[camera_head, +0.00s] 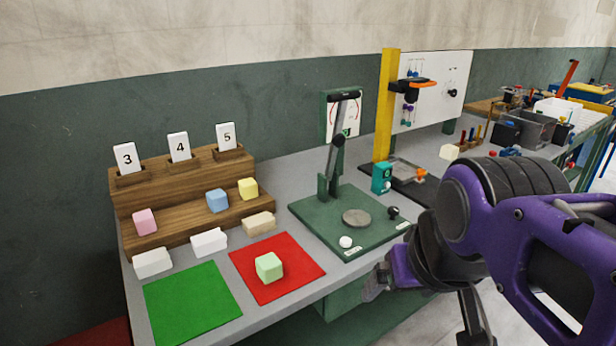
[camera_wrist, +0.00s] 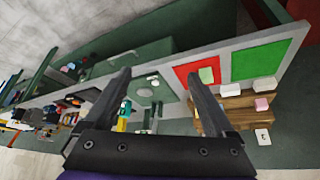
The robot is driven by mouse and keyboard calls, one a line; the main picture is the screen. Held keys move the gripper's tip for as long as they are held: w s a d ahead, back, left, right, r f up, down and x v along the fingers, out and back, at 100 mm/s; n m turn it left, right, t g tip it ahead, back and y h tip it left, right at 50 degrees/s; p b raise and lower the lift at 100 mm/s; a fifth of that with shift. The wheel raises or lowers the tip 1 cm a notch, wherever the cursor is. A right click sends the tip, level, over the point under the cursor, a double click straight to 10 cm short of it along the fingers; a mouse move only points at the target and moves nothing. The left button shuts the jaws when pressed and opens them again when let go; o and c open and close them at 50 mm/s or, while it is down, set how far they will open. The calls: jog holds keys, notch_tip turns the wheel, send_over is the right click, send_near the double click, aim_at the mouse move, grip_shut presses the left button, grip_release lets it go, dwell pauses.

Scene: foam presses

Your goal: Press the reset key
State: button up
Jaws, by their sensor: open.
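The green foam press (camera_head: 325,215) stands on the bench with its dark lever raised beside a dial panel (camera_head: 341,115). A white knob (camera_head: 346,241) and a black knob (camera_head: 393,212) sit on its base by small labels, too small to read. A teal box (camera_head: 381,178) with a round face stands just right of the press. I cannot tell which of these is the reset key. My gripper (camera_wrist: 159,76) is open and empty in the wrist view, apart from the bench, with the press base between and beyond its fingers.
A light green block (camera_head: 269,266) lies on the red mat (camera_head: 305,266), left of the press. A green mat (camera_head: 192,303) is bare. Wooden steps (camera_head: 190,177) hold coloured blocks and number cards. A yellow post (camera_head: 385,100) rises behind the teal box.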

grip_shut()
dwell(1.5)
